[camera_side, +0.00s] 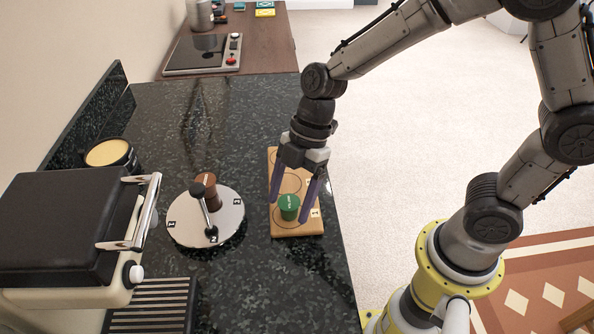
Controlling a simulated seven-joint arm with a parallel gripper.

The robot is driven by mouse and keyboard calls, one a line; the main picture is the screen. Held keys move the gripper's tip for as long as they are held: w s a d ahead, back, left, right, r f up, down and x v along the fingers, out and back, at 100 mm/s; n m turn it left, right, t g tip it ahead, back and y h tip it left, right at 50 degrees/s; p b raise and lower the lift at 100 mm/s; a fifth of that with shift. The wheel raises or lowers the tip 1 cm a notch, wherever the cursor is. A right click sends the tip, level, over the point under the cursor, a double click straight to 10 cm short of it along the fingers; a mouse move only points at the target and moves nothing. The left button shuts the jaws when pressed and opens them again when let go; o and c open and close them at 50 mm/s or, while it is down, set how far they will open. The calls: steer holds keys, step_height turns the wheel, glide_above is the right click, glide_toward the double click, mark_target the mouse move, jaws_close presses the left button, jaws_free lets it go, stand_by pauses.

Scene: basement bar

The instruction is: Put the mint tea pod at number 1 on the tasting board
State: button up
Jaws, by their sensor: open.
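The green pod (289,207), which I take to be the mint tea pod, stands upright on the wooden tasting board (282,231). It is at the end of the board nearest the bottom of the picture, beside a small white number label (315,212) too small to read surely. My gripper (288,209) points down over the board. Its two purple fingers are open, one on each side of the pod in this view. I cannot tell whether either finger touches it. Other ring marks on the board are partly hidden by the gripper.
Left of the board is a round white turntable (180,231) with number labels, a black-knobbed lever (204,203) and a brown pod (205,182). A black-lidded grill (65,225), a slatted tray (150,307) and a round tub (108,153) stand further left. Dark counter is clear behind.

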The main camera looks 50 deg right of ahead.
steer(key=v, duration=1.1)
steer(key=s+d+r+m+t+h, duration=0.2)
steer(key=s+d+m+t+h, duration=0.2)
steer(key=s+d+m, duration=0.8)
steer(key=s+m+t, duration=0.1)
steer(key=m, duration=0.5)
steer(key=shift+s+r+t, duration=0.3)
steer(key=shift+s+r, duration=0.05)
